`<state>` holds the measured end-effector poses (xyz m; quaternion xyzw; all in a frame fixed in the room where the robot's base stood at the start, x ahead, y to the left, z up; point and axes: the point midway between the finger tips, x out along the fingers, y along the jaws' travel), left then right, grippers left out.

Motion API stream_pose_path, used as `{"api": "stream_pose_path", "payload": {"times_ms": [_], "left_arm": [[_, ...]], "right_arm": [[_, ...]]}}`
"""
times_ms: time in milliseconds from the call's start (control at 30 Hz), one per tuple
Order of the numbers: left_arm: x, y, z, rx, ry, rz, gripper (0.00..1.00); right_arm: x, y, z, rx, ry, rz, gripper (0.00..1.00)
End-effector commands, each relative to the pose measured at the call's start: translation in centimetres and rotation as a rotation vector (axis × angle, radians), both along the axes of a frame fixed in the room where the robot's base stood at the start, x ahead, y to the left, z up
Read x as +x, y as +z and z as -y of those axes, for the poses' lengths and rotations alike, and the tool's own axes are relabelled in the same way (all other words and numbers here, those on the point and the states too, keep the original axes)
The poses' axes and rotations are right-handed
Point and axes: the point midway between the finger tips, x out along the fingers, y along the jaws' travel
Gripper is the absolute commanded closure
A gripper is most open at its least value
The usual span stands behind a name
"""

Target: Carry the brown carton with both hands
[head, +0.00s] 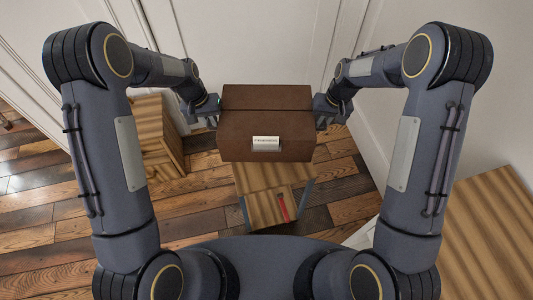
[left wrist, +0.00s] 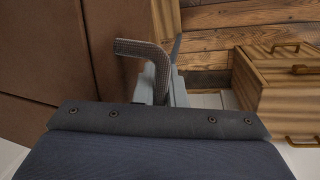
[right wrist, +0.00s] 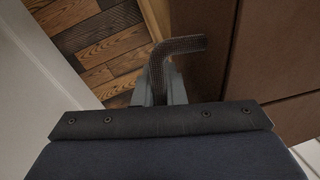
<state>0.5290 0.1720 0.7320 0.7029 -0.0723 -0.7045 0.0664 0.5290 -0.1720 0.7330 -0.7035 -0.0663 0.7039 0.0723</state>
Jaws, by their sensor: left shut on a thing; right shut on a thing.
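The brown carton (head: 265,132) is held up between my two arms in the middle of the head view, with a white label (head: 266,142) on its near face. My left gripper (head: 212,112) is at the carton's left side and shut on it. My right gripper (head: 322,112) is at its right side and shut on it. In the left wrist view the carton (left wrist: 45,60) fills the left part. In the right wrist view the carton (right wrist: 270,50) fills the right part. The fingertips' exact contact with the carton is partly hidden.
Below the carton stands a low wooden table (head: 262,178) with a red item (head: 283,207) on it. A wooden drawer cabinet (head: 158,140) stands at left, also in the left wrist view (left wrist: 270,90). A wooden surface (head: 485,230) is at right. White walls are behind; plank floor shows at left.

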Motion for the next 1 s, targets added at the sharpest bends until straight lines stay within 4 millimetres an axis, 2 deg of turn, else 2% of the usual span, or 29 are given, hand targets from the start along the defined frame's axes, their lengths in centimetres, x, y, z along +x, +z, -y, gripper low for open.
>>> {"api": "stream_pose_path", "payload": {"times_ms": [33,67,567,1000], "left_arm": [[0.1,-0.9,-0.1,0.001,0.002,0.003,1.00],[0.1,-1.1,-0.1,0.001,0.002,0.003,1.00],[0.1,-1.2,-0.1,0.001,0.001,0.002,1.00],[0.1,-3.4,-0.1,0.001,0.001,0.002,1.00]], "right_arm": [[0.1,-0.9,0.1,-0.001,-0.001,0.003,1.00],[0.1,-1.1,0.1,-0.001,-0.001,0.003,1.00],[0.1,-1.2,0.1,-0.001,0.000,0.002,1.00],[0.1,-3.3,0.1,-0.001,0.000,0.002,1.00]]}}
